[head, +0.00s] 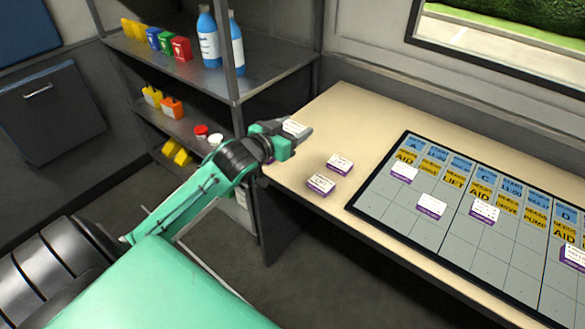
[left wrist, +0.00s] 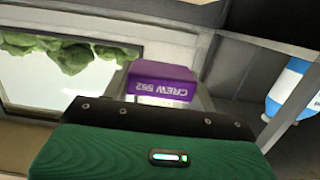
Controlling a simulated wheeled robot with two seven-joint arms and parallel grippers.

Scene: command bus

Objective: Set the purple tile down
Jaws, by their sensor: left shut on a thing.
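My left gripper (head: 299,133) is shut on a purple tile with a white top (head: 293,126), held above the left end of the beige table. In the left wrist view the purple tile (left wrist: 163,82) shows its side, lettered "CREW 552", upside down. Two more white-topped purple tiles, a farther one (head: 340,164) and a nearer one (head: 321,184), lie on the table to the right of the gripper. A bit of purple shows below the gripper, mostly hidden. My right gripper is not in view.
A grey gridded board (head: 400,213) with blue and yellow labels lies on the table (head: 350,108); several white-topped tiles are on it. A metal shelf (head: 262,78) with bottles and small boxes stands at the table's left. Bare table lies behind the loose tiles.

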